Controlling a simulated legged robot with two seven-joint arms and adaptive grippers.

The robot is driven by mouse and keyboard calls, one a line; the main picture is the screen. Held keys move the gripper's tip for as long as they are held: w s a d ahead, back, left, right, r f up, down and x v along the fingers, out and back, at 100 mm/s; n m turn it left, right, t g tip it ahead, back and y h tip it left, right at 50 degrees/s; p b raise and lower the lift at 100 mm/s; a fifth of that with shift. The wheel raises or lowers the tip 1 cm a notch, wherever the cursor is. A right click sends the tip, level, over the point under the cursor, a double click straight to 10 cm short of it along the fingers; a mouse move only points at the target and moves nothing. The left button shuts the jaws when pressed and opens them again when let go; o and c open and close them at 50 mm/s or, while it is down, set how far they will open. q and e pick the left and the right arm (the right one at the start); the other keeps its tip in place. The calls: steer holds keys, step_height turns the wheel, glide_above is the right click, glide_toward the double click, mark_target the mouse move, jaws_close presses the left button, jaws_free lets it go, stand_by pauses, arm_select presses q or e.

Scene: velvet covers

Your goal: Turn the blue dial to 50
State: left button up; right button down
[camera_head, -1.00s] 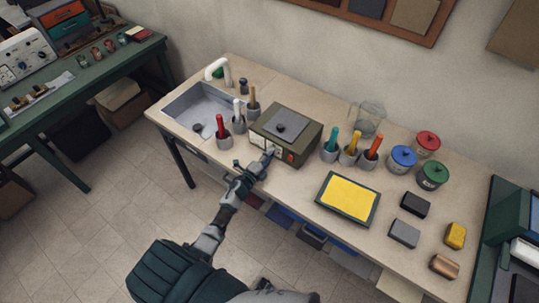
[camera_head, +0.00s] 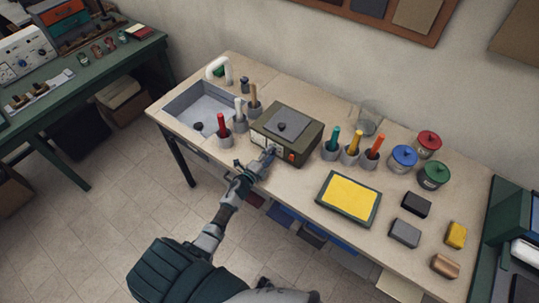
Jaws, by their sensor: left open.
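A green box-shaped device (camera_head: 300,122) with a dark knob on its lid stands on the beige workbench. Its front has a pale panel and a small red part at the right. My left gripper (camera_head: 268,156) is at the pale front panel, with its open fingers pointing at it. Whether it touches the panel cannot be told. I cannot make out a blue dial on this front; the gripper covers part of it. My right gripper is not in view.
Cups with coloured handles stand on both sides of the device. A sink (camera_head: 200,105) lies left. A yellow pad in a green tray (camera_head: 349,220), lidded pots and blocks lie right. A white instrument (camera_head: 22,57) with knobs stands on the green table at far left.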

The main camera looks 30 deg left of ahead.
arm_select(q)
steer(key=s, duration=0.8)
steer(key=s+a, duration=0.1)
steer(key=s, duration=0.3)
steer(key=shift+f, duration=0.1)
